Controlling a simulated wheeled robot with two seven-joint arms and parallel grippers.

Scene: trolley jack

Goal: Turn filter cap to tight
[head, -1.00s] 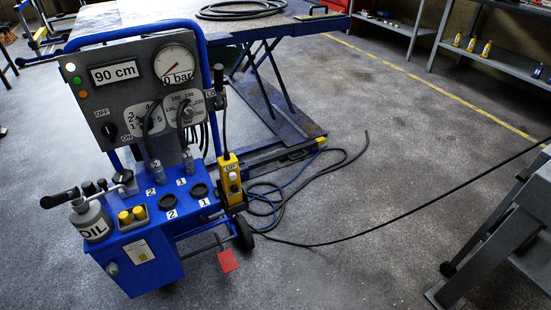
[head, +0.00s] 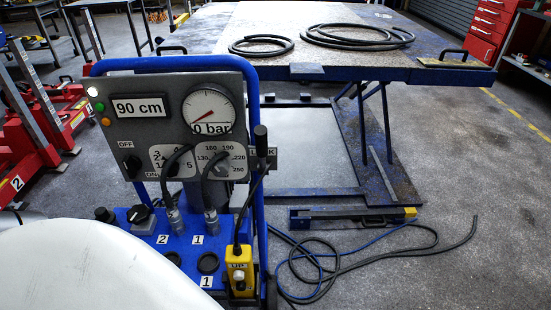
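The blue trolley unit (head: 190,250) stands at the left in the head view, close to me. On its blue top a black knob on a pale ringed base (head: 139,214) is partly covered from below; it may be the filter cap, but no tight mark is readable. A smaller black knob (head: 104,214) sits to its left. A large white curved surface, likely my own arm, fills the lower left and hides the front of the top. Neither gripper shows.
The grey panel (head: 120,135) shows 90 cm and a gauge (head: 209,112) at 0 bar. A yellow pendant (head: 240,268) hangs at the right. A lift table (head: 350,60) stands behind. Hoses (head: 330,275) lie on the floor, with red jacks (head: 25,150) at left.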

